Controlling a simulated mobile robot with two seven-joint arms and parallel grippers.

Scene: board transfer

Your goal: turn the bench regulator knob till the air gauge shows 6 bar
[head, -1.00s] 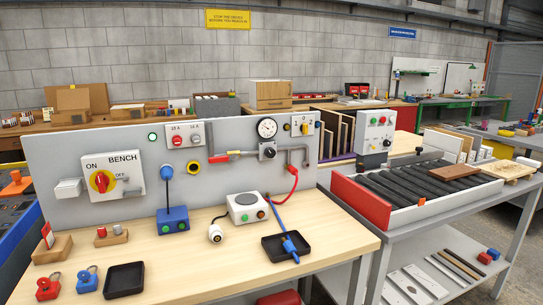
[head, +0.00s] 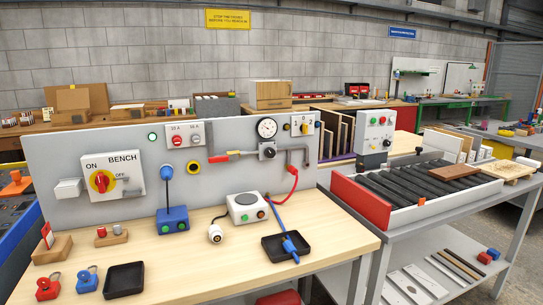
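The bench regulator knob (head: 268,151) is a dark knob on a grey block, fixed to the right part of the grey upright panel (head: 230,140). The round white air gauge (head: 267,128) with a dark rim sits just above it; its needle is too small to read. A grey pipe (head: 295,150) runs to the right of the regulator, and a red-handled valve (head: 220,157) is to its left. Neither of my grippers shows in the head view, so nothing is seen touching the knob.
On the wooden bench top (head: 200,275) stand a blue box (head: 173,221), a white box with buttons (head: 248,208), a black tray (head: 124,280) and red and blue padlocks. A red hose (head: 291,184) hangs below the pipe. A roller conveyor (head: 420,185) stands to the right.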

